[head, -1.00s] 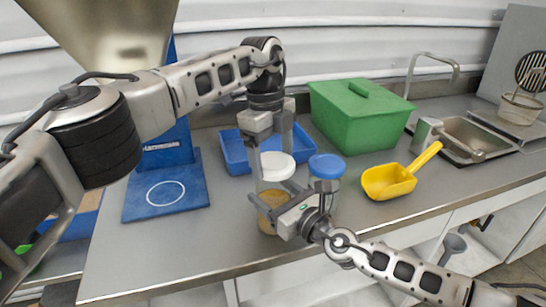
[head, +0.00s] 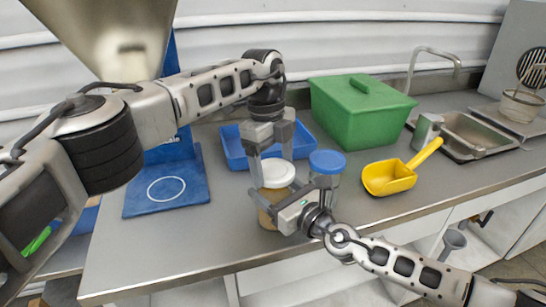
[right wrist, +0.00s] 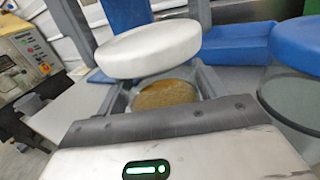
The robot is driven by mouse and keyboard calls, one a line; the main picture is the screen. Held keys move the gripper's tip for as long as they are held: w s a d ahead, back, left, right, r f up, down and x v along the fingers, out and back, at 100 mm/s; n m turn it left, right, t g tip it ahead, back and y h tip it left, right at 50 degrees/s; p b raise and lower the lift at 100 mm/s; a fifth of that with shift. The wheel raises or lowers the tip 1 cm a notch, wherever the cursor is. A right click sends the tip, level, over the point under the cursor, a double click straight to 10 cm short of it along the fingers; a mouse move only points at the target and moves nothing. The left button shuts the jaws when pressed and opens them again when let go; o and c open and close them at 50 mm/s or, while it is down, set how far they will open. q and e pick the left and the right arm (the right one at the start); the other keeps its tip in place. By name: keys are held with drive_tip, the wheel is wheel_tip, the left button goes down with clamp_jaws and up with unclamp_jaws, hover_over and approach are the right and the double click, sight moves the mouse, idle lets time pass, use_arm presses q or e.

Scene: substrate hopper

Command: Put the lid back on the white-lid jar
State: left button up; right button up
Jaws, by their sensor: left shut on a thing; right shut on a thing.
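The white lid (head: 278,174) is between the fingers of my left gripper (head: 273,166), which reaches down from above and is shut on it. The lid is level over the white-lid jar (head: 266,213), a clear jar with brown contents. My right gripper (head: 273,195) is shut around the jar's side and holds it upright at the counter. In the right wrist view the lid (right wrist: 148,48) is over the jar's brown contents (right wrist: 168,95). I cannot tell whether the lid touches the rim, which is partly hidden.
A blue-lid jar (head: 327,162) stands close on the right. A blue tray (head: 236,150) lies behind, beside a green lidded box (head: 361,115). A yellow scoop (head: 390,178) lies further right. The counter's front left is clear. A blue stand (head: 166,190) is at the left.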

use_arm(q)
drive_tip(key=shift+f, duration=0.6)
idle(0.5)
use_arm(e)
drive_tip(key=c, duration=0.5)
use_arm(q)
drive_tip(key=m, duration=0.6)
drive_tip(key=shift+r+g+y, duration=0.1)
drive_tip(key=shift+g+y, duration=0.2)
drive_tip(key=shift+y, duration=0.1)
drive_tip(key=o, duration=1)
drive_tip(key=shift+c, duration=0.2)
drive_tip(key=shift+r, duration=2.25)
